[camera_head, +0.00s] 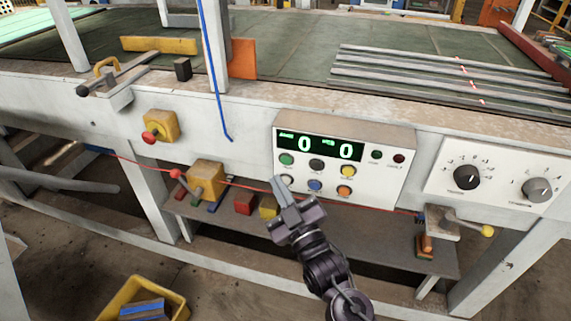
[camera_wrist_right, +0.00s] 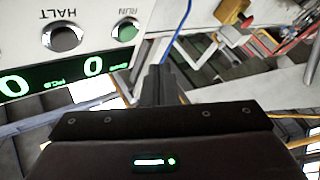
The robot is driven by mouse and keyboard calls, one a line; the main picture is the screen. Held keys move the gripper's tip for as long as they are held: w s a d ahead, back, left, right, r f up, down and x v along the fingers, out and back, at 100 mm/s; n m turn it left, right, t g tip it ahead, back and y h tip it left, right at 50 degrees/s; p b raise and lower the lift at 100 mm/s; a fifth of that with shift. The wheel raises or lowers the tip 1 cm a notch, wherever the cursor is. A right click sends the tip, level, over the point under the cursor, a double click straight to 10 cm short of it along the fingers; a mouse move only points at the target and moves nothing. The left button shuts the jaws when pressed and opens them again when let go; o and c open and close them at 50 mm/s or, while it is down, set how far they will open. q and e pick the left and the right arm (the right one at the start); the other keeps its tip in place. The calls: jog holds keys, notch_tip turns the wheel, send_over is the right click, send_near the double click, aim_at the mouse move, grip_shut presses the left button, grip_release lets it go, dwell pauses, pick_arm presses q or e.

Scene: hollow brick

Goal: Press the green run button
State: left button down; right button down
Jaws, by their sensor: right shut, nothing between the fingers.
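The green run button (camera_head: 287,159) is at the upper left of the buttons on a white control panel (camera_head: 308,190). In the right wrist view the button, labelled RUN (camera_wrist_right: 127,32), is at the panel's edge, next to a grey HALT button (camera_wrist_right: 64,38). My right gripper (camera_head: 278,184) is shut and empty, its fingertips just below the run button in the head view. In the right wrist view the shut fingers (camera_wrist_right: 160,73) show beside and below the button, with a gap in the picture. Depth to the panel is hard to tell. My left gripper is not in view.
The panel's display (camera_head: 320,145) shows two green zeros. Other buttons, including a yellow one (camera_head: 348,171), sit close by. A red cord (camera_head: 250,187) runs below, past a yellow switch box (camera_head: 206,178). A blue cord (camera_head: 213,75) hangs left of the panel.

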jog(key=shift+w+d, duration=0.3)
jog(key=shift+w, duration=0.55)
jog(key=shift+w+d, duration=0.25)
jog(key=shift+w, duration=0.6)
jog(key=shift+w, duration=0.1)
dwell(0.7)
jog(key=shift+w+d, duration=0.15)
jog(key=shift+w, duration=0.15)
jog(key=shift+w+d, duration=0.1)
jog(key=shift+w, duration=0.25)
dwell(0.6)
jog(key=shift+s+r, duration=0.1)
jog(key=shift+s+a+p, duration=0.25)
jog(key=shift+s+p, duration=0.05)
jog(key=shift+s, duration=0.35)
jog(key=shift+s+a+p, duration=0.25)
jog(key=shift+s+p, duration=0.05)
jog(key=shift+s, duration=0.5)
jog(key=shift+s+a+p, duration=0.25)
jog(key=shift+s+p, duration=0.1)
jog(key=shift+s, duration=0.45)
jog(key=shift+s+a+p, duration=0.25)
jog(key=shift+s+p, duration=0.05)
jog(key=shift+s, duration=0.5)
